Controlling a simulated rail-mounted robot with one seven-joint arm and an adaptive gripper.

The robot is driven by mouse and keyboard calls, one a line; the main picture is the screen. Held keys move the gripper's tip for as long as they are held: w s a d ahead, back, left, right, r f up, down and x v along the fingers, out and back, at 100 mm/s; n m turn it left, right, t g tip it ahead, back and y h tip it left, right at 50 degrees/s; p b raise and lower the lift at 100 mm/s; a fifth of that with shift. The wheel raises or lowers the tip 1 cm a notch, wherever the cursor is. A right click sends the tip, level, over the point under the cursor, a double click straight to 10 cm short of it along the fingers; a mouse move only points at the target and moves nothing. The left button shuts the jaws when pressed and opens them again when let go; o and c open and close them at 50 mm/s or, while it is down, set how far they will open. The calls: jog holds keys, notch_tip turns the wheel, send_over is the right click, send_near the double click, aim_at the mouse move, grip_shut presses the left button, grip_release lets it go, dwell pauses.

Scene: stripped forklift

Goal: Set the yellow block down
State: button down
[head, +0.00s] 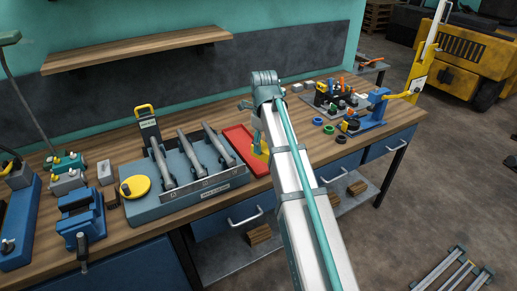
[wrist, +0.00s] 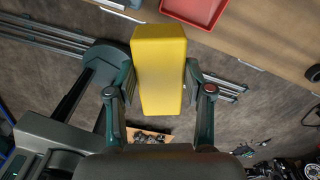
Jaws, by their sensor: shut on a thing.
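The yellow block (wrist: 160,55) is a plain oblong block. In the wrist view it stands between the two fingers of my gripper (wrist: 158,80), which is shut on its sides. In the head view a little of the yellow block (head: 257,146) shows by my gripper (head: 256,132), partly hidden behind my arm. There the gripper is over the right part of the red tray (head: 238,137). The red tray also shows at the top of the wrist view (wrist: 193,18). I cannot tell the block's height above the bench.
The wooden bench (head: 110,222) holds a grey-blue fixture (head: 150,209) with metal parts left of the tray. Blue vises stand farther left. Coloured rings (head: 328,129) and a blue stand (head: 376,108) are to the right. A wall shelf (head: 135,50) hangs behind.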

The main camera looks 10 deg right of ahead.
jog(key=w+f+p, duration=0.1)
jog(key=w+f, duration=0.1)
jog(key=w, duration=0.2)
jog(key=w+f+p, duration=0.1)
jog(key=w+f, duration=0.2)
jog(key=w, duration=0.1)
jog(key=w+f+p, duration=0.2)
jog(key=w+f, duration=0.1)
jog(key=w, duration=0.1)
jog(key=shift+f, duration=0.25)
jog(key=f, duration=0.1)
jog(key=f+p, duration=0.1)
jog(key=shift+w+f, duration=0.25)
jog(key=shift+f, duration=0.6)
jog(key=shift+f, duration=0.2)
jog(key=shift+c, duration=2.2)
grip_release()
notch_tip(320, 180, up, 12)
jog(key=b, duration=0.3)
jog(key=shift+r, duration=0.2)
